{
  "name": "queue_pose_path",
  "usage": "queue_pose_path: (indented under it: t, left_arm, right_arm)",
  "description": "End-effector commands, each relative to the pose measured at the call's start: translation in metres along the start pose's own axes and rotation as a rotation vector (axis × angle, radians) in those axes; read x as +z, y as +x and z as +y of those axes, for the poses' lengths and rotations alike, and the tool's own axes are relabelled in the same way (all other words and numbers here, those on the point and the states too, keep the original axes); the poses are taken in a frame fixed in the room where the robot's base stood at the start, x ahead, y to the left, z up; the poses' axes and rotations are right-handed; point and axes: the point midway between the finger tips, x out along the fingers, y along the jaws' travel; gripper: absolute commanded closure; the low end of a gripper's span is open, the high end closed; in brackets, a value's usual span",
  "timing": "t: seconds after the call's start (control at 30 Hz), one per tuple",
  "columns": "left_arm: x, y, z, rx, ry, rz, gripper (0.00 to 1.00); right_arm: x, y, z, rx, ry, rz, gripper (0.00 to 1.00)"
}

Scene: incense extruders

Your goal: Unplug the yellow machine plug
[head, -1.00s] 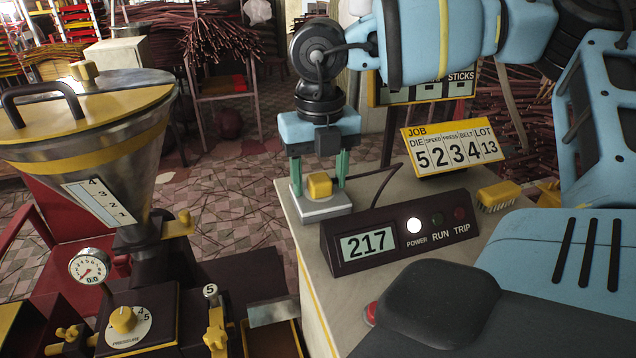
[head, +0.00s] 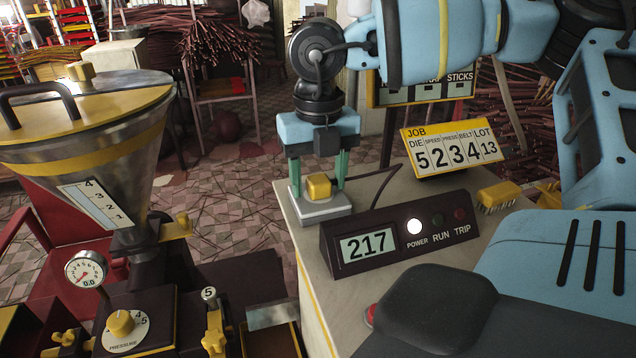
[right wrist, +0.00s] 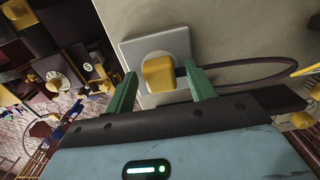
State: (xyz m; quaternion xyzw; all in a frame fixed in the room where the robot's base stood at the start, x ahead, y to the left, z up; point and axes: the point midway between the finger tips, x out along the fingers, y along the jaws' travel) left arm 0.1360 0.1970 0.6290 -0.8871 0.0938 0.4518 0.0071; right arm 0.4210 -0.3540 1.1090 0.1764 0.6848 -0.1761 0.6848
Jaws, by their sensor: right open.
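My right gripper (head: 318,180) points down over the plug. Its green fingers are open, one on each side of the plug; in the right wrist view the fingertips (right wrist: 163,82) show gaps beside it. My left gripper is not in view.
A dark display box (head: 400,238) reading 217, with its power light lit, stands close to the plate. A job sign (head: 453,148) and a yellow brush (head: 498,194) are farther back. A metal hopper machine (head: 90,140) stands at left.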

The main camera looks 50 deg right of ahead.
Motion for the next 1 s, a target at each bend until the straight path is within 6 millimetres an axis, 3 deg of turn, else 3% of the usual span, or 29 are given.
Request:
queue_pose_path:
  t: [0.8,1.0]
  left_arm:
    - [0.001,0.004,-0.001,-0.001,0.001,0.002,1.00]
    - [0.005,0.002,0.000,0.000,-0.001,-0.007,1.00]
  right_arm:
    - [0.000,0.000,0.000,-0.001,0.000,-0.001,0.45]
    - [0.000,0.000,0.000,0.000,0.000,0.000,0.72]
